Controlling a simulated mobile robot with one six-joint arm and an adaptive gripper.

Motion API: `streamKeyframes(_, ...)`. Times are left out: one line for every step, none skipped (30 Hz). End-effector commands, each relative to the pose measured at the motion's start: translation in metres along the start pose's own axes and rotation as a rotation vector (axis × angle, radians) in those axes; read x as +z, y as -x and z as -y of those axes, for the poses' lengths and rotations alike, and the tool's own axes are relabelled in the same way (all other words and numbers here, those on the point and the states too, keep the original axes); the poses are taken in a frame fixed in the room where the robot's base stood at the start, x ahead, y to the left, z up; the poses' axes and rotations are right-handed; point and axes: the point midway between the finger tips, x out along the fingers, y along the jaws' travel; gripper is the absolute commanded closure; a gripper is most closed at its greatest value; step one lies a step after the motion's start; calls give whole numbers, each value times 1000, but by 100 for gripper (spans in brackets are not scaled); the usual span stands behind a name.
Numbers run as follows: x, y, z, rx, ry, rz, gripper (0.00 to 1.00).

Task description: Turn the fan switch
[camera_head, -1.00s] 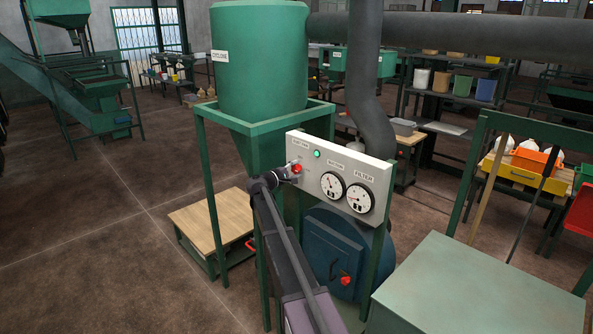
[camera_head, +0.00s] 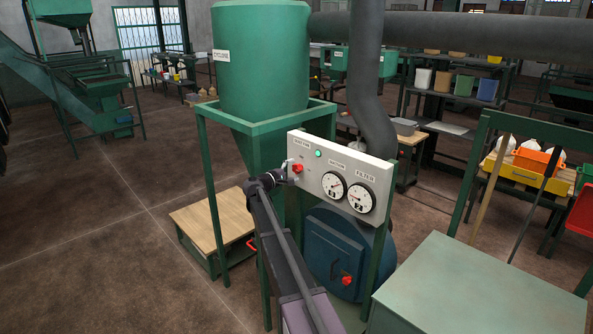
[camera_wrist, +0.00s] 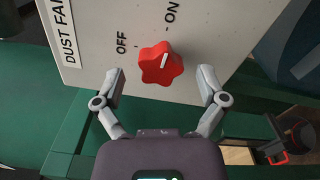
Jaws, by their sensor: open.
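The fan switch is a red star-shaped knob (camera_head: 298,168) at the left end of a pale control panel (camera_head: 310,182). In the wrist view the knob (camera_wrist: 161,66) sits beside the words OFF and ON, under a "DUST FAN" label (camera_wrist: 62,28). Its white mark points toward ON. My gripper (camera_wrist: 160,76) is open, with one finger on each side of the knob. Gaps show between the fingertips and the knob, and nothing is held. In the head view my gripper (camera_head: 287,172) is at the panel's left end, partly hidden by my wrist.
A green lamp (camera_head: 318,154) and two round gauges (camera_head: 334,185) (camera_head: 361,198) are on the panel. A green cyclone (camera_head: 260,60) stands behind it, a blue housing (camera_head: 335,250) below. A wooden-topped stand (camera_head: 208,213) is at left. A green cabinet (camera_head: 480,290) fills the front right.

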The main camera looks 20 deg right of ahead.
Motion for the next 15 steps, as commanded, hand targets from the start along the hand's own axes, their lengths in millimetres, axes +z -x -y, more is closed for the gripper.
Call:
streamKeyframes(1,9,0,1,0,-1,9)
streamKeyframes(1,13,0,1,0,-2,9)
streamKeyframes(0,19,0,1,0,-2,9)
streamKeyframes(1,23,0,1,0,-2,9)
streamKeyframes(1,28,0,1,0,-2,9)
streamKeyframes(1,35,0,1,0,-2,9)
streamKeyframes(1,40,0,1,0,-2,9)
streamKeyframes(1,45,0,1,0,-2,9)
streamKeyframes(0,52,0,1,0,-3,9)
streamKeyframes(0,56,0,1,0,-2,9)
streamKeyframes(0,61,0,1,0,-2,9)
streamKeyframes(0,67,0,1,0,-2,9)
streamKeyframes(0,71,0,1,0,-2,9)
streamKeyframes(0,75,0,1,0,-2,9)
streamKeyframes(0,80,0,1,0,-2,9)
